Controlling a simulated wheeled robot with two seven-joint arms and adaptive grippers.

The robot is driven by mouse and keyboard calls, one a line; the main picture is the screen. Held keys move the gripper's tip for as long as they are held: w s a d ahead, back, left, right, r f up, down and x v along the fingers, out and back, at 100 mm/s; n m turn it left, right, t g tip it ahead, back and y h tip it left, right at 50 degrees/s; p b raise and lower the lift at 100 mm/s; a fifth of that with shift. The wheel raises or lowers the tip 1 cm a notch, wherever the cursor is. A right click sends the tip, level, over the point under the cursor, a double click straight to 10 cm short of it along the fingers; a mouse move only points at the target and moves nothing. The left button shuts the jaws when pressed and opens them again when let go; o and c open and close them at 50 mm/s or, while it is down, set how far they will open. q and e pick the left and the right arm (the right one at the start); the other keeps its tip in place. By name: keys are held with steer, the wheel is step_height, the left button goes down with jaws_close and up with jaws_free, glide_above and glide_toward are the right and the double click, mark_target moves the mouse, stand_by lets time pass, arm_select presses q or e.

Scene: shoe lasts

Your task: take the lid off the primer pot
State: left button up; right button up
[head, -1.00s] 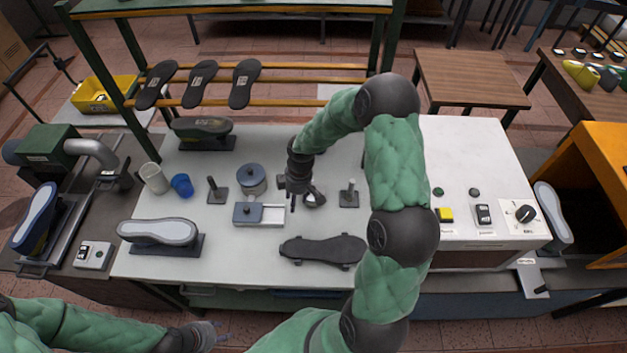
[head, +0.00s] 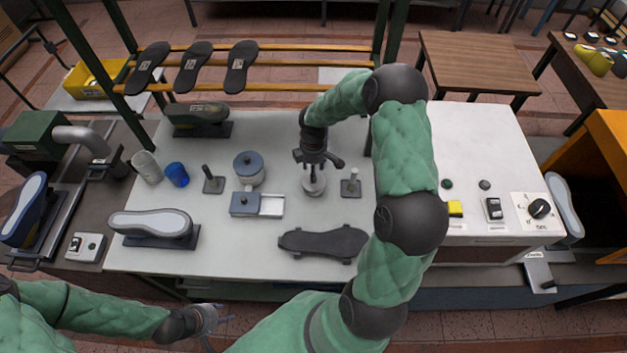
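The primer pot (head: 249,173) looks like the squat grey pot with a blue-grey lid (head: 248,159) and small knob, near the middle of the white table. The lid sits on it. My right gripper (head: 316,178) points down to the right of the pot, apart from it, over a small round grey metallic thing (head: 314,187). Its fingers look spread, though they partly hide that thing. My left gripper (head: 226,313) is low at the table's front side, away from the pot, with its fingers apart and empty.
In front of the pot is a blue-grey box with a light tray (head: 270,206). Posts on bases stand left (head: 213,184) and right (head: 351,186). A blue cup (head: 177,174) and a pale cup (head: 147,167) stand left.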

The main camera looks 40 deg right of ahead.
step_height(320, 180, down, 4)
steer(key=shift+f, duration=0.15)
steer(key=c, duration=0.9)
